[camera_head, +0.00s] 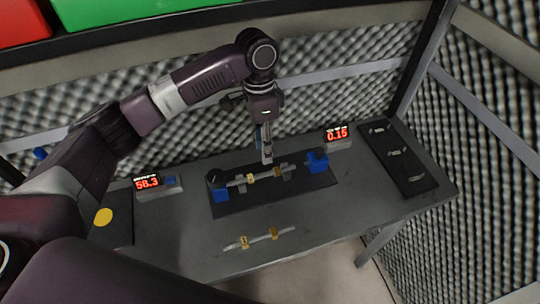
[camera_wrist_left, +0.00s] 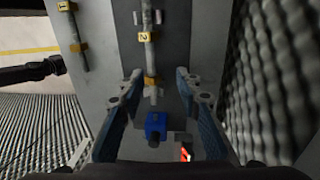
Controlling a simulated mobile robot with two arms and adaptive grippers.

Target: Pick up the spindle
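One metal spindle (camera_head: 262,177) with a yellow tag and a brown band lies across the dark fixture in the middle of the table, between two blue blocks. It also shows in the left wrist view (camera_wrist_left: 148,60), where its tag reads 2. A second, similar spindle (camera_head: 260,239) lies on the bare table nearer the front; in the left wrist view it (camera_wrist_left: 75,40) is tagged 1. My left gripper (camera_head: 266,160) points down over the fixture, close to the tag 2 spindle. In the left wrist view its fingers (camera_wrist_left: 160,100) are apart with nothing held. My right gripper is out of view.
Red displays stand left (camera_head: 147,183) and right (camera_head: 337,135). A dark tray (camera_head: 415,172) with several small metal parts lies at the right. Foam walls are close behind.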

